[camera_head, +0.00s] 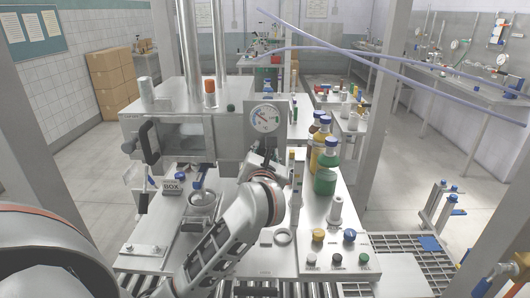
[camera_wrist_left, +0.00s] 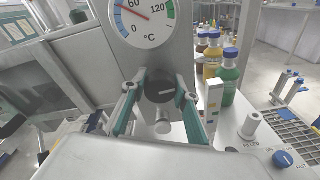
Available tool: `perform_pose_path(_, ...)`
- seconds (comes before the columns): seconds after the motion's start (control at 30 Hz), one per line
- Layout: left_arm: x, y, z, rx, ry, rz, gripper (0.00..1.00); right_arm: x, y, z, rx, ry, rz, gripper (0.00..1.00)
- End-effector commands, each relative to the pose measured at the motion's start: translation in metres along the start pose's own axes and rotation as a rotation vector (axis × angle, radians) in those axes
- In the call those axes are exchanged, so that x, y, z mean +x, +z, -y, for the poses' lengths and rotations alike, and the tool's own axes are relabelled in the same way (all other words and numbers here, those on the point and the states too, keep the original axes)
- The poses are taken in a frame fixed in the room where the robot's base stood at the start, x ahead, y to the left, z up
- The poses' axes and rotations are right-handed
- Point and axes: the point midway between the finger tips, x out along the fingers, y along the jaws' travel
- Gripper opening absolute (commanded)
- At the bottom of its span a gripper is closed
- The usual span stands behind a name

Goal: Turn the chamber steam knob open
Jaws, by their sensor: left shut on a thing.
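The chamber steam knob (camera_wrist_left: 159,87) is black and round, with a pale mark pointing to the right, on the grey panel below the temperature dial in the left wrist view. My left gripper (camera_wrist_left: 161,80) is shut on it, one teal-lined finger on each side. In the head view my left gripper (camera_head: 263,153) reaches the panel under the dial, and the knob cannot be made out there. The dial (camera_head: 265,119) shows a red needle; in the left wrist view (camera_wrist_left: 143,17) it is marked in °C. My right gripper is not in view.
The steel chamber (camera_head: 170,135) stands left of the dial. Green (camera_head: 326,171) and yellow (camera_head: 318,136) bottles stand close to the right. A white cone-shaped piece (camera_head: 336,212) and several coloured knobs, including a blue one (camera_head: 350,234), sit on the right front worktop.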

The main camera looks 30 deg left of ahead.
Motion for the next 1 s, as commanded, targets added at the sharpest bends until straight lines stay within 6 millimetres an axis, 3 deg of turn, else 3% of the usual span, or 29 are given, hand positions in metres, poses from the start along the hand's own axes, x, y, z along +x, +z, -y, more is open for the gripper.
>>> perform_pose_path(0.7, 0.0000, 0.0000, 0.0003, 0.075, 0.008, -0.004, 0.08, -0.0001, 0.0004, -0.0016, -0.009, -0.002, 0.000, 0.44)
perform_pose_path(0.73, 0.0000, 0.0000, 0.0003, 0.075, 0.008, -0.004, 0.34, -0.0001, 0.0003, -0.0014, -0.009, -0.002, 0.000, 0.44)
perform_pose_path(1.0, 0.0000, -0.0001, 0.0002, 0.074, 0.008, -0.004, 0.37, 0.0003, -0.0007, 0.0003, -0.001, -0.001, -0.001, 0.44)
